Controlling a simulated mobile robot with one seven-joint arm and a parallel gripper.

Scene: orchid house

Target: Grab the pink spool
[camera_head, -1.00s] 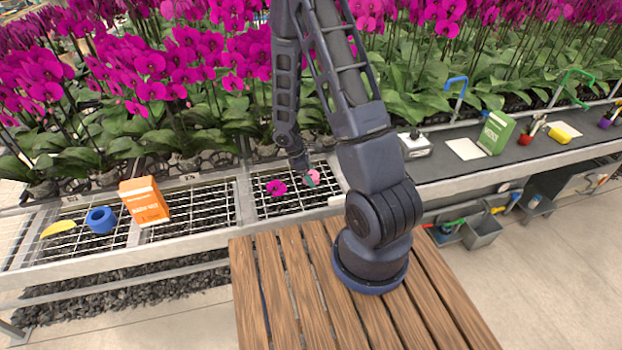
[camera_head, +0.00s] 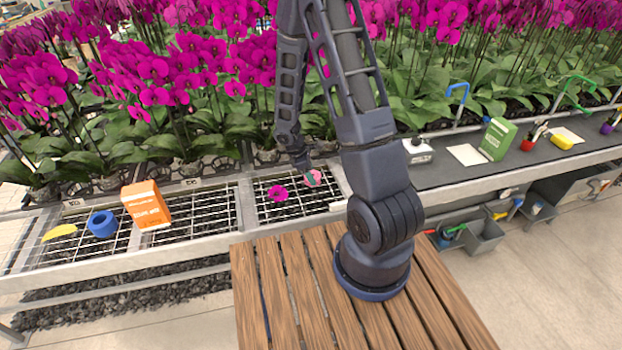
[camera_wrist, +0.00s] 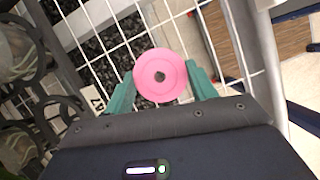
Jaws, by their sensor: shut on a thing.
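The pink spool (camera_wrist: 160,75) shows end-on in the wrist view, a round pink disc with a dark hole in its middle. My gripper (camera_wrist: 160,84) has its two green fingers on either side of the spool and is shut on it. In the head view the spool (camera_head: 314,177) is a small pink shape at the tip of my gripper (camera_head: 309,178), over the right part of the wire-mesh bench. I cannot tell whether it still touches the mesh.
A magenta flower (camera_head: 278,193) lies on the mesh just left of my gripper. An orange box (camera_head: 146,205), a blue ring (camera_head: 102,224) and a yellow piece (camera_head: 60,232) sit farther left. Orchids (camera_head: 140,80) crowd behind. A green box (camera_head: 497,138) stands on the dark counter at right.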

